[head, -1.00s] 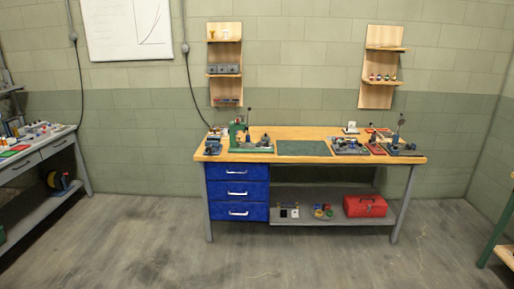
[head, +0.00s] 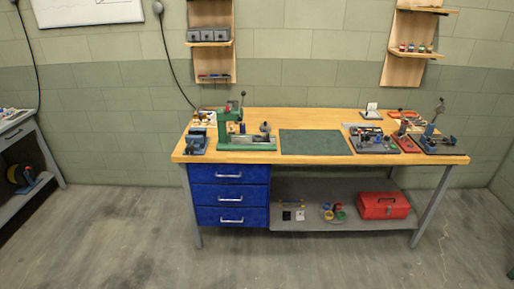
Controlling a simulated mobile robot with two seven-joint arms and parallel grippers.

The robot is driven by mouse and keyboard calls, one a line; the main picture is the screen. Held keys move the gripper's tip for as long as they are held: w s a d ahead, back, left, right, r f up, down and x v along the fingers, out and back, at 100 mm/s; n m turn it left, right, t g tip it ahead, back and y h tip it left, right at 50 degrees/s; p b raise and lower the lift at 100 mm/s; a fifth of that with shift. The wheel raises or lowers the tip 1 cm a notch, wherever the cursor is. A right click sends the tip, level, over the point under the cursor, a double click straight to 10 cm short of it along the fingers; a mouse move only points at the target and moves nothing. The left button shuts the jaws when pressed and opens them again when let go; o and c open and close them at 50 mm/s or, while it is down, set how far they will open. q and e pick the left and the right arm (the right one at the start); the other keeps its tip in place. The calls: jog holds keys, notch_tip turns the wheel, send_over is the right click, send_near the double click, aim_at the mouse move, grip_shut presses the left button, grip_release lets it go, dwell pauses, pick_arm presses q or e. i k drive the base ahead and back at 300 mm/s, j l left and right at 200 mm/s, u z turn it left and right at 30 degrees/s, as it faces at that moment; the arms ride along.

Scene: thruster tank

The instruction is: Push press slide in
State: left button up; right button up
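A green press (head: 232,127) stands on the left part of the wooden workbench (head: 300,116), with a dark-knobbed lever rising from it. A green base plate with small round parts extends to its right. Its slide is too small to tell apart, and I cannot tell how far in or out it sits. Neither of my grippers is in view.
A green mat (head: 315,143) lies mid-bench. A blue vise (head: 196,140) is at the left end, and a grey fixture (head: 373,139) and a lever device (head: 436,139) are at the right. Blue drawers (head: 231,196) and a red toolbox (head: 383,206) are below. The floor in front is clear.

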aim_at(258, 137)
jog(key=i, duration=0.4)
jog(key=i+l+u, duration=0.35)
jog(key=i+l, duration=0.25)
jog(key=i+l+u, duration=0.2)
jog(key=i+l, duration=0.15)
jog(key=i+l+u, duration=0.2)
jog(key=l, duration=0.2)
jog(key=i+l+u, duration=0.15)
jog(key=i+l, duration=0.15)
jog(key=i+l+u, duration=0.2)
jog(key=l, duration=0.4)
